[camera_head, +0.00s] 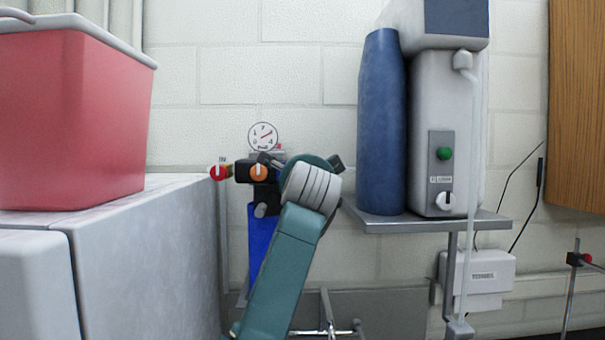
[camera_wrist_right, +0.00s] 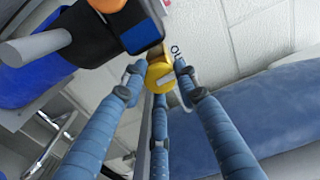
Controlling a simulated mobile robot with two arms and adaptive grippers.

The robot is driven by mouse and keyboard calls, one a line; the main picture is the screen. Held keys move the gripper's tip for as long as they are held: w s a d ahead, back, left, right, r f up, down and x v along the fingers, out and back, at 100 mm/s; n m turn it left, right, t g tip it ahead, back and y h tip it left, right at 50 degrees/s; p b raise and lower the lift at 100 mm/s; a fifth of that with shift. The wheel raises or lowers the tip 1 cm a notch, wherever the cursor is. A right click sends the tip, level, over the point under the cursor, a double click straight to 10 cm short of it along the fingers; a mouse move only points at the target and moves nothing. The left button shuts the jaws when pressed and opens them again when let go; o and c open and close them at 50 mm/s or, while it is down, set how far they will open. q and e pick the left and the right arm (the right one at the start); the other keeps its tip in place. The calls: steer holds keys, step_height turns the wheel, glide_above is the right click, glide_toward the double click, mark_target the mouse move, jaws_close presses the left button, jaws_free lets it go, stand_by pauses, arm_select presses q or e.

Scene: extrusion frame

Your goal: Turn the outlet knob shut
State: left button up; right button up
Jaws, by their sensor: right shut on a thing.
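The outlet knob (camera_wrist_right: 160,71) is yellow, with a pale pointer bar, beside a partly hidden label that reads "OU" in the right wrist view. My right gripper (camera_wrist_right: 157,76) has its blue fingers around this knob and is shut on it. In the head view my teal right arm and grey wrist cover the right side of the valve assembly, so the outlet knob is hidden there. My left gripper is not in view.
The valve assembly carries a round gauge (camera_head: 263,136), an orange knob (camera_head: 258,172) and a red knob (camera_head: 217,173). A blue cylinder (camera_head: 382,125) and a grey device (camera_head: 430,95) stand on a shelf (camera_head: 400,225) at right. A red bin (camera_head: 75,115) sits on a pale cabinet (camera_head: 150,265) at left.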

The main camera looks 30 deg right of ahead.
steer(key=shift+s+d, duration=0.1)
steer(key=shift+d, duration=0.05)
stand_by(0.3)
steer(key=o, duration=1.2)
steer(key=shift+c, duration=0.2)
steer(key=shift+s+d, duration=0.15)
steer(key=shift+s, duration=0.05)
step_height(320, 180, up, 10)
